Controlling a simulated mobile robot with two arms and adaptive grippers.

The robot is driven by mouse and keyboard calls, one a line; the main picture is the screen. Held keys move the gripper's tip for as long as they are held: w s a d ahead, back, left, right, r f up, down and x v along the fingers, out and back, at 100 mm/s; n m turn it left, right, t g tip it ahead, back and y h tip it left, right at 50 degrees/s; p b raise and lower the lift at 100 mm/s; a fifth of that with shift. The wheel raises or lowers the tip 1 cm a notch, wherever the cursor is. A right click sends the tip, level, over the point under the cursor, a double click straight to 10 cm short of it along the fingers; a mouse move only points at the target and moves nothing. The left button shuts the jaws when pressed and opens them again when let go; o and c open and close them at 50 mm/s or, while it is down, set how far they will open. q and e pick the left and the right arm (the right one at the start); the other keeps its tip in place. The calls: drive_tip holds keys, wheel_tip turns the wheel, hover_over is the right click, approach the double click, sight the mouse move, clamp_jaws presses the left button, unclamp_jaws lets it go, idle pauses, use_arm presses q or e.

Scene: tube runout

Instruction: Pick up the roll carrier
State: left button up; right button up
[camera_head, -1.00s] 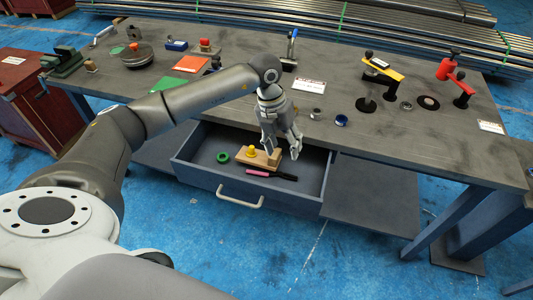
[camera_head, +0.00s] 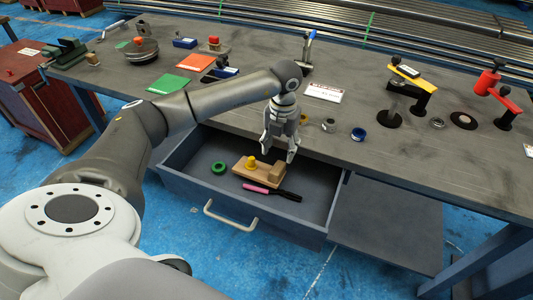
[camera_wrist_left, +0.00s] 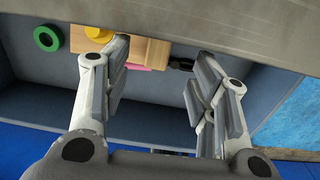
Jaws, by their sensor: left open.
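A wooden board with a yellow knob and a raised wooden block at one end, which looks to be the roll carrier (camera_head: 240,171), lies in the open drawer (camera_head: 318,207). My left gripper (camera_head: 279,151) is open and empty, pointing down above and slightly behind the block end. In the left wrist view the carrier (camera_wrist_left: 150,52) shows beyond and between the open fingers (camera_wrist_left: 160,62), partly hidden by the left finger and the bench edge. The fingers look apart from it. My right gripper is not in view.
A green ring (camera_head: 218,168) lies left of the carrier, and a pink-and-black tool (camera_head: 271,191) lies just in front of it. The bench top edge (camera_head: 345,168) overhangs the drawer's back. A metal ring (camera_head: 328,125) and a blue ring (camera_head: 358,134) stand on the bench.

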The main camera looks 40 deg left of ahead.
sight(277, 168)
use_arm(q)
drive_tip(key=f, duration=0.3)
drive_tip(key=shift+s+f, duration=0.15)
drive_tip(key=shift+s, duration=0.05)
drive_tip(key=f, duration=0.2)
drive_tip(key=f+p, duration=0.1)
drive_tip(key=f, duration=0.2)
drive_tip(key=shift+s, duration=0.2)
drive_tip(key=shift+f, duration=0.3)
drive_tip(key=shift+c, duration=0.3)
drive_tip(key=c, duration=1.1)
drive_tip(key=shift+r, duration=0.1)
